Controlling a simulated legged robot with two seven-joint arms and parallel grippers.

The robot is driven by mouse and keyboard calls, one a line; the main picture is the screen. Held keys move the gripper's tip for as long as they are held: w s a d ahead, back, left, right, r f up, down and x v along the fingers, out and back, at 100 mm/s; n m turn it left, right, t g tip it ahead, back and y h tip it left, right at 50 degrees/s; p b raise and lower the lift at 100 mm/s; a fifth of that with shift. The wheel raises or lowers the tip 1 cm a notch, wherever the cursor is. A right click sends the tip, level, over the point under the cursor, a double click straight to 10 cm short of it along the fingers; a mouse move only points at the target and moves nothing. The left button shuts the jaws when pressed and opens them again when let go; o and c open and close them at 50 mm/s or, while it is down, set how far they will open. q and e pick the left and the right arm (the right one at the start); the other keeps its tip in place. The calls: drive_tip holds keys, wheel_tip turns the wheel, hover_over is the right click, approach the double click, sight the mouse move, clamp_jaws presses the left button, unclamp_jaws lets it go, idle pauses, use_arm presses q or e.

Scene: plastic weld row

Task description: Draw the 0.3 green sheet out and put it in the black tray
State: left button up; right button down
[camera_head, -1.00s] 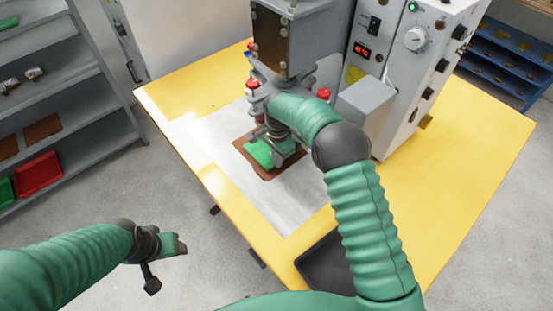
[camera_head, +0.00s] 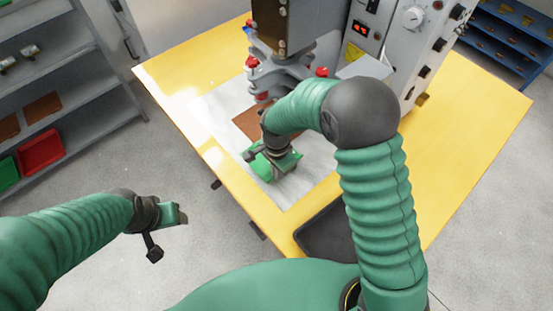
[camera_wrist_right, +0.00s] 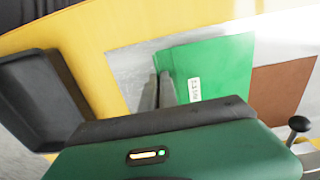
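The green sheet (camera_head: 262,168) is at my right gripper (camera_head: 283,163), over the white mat in front of the press. In the right wrist view the green sheet (camera_wrist_right: 222,65) bears a small white label too blurred to read. The fingers (camera_wrist_right: 165,90) are close together at its edge, closed on it. The black tray (camera_head: 322,238) lies at the table's front edge, partly behind my right arm; it also shows in the right wrist view (camera_wrist_right: 38,92). My left gripper (camera_head: 180,214) is empty, off the table at the left; its opening is unclear.
A brown sheet (camera_head: 247,122) lies under the press head (camera_head: 285,75), and shows in the right wrist view (camera_wrist_right: 285,90). The white mat (camera_head: 290,192) is otherwise bare. A control box (camera_head: 420,50) stands behind on the yellow table (camera_head: 480,140). Shelves with red (camera_head: 40,150) and green bins are at left.

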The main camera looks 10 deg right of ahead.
drive_tip(key=shift+w, duration=0.15)
drive_tip(key=shift+a+f, duration=0.15)
drive_tip(key=shift+f, duration=0.15)
drive_tip(key=s+a, duration=0.1)
drive_tip(key=a, duration=0.2)
drive_tip(key=s+a+b, duration=0.1)
drive_tip(key=s+a, duration=0.1)
drive_tip(key=a, duration=0.1)
drive_tip(key=s+a+b, duration=0.1)
drive_tip(key=s+a, duration=0.1)
drive_tip(key=a, duration=0.2)
drive_tip(key=shift+s, duration=0.15)
use_arm(q)
drive_tip(key=shift+f, duration=0.35)
use_arm(e)
drive_tip(key=shift+s+a, duration=0.3)
drive_tip(key=shift+a, duration=0.35)
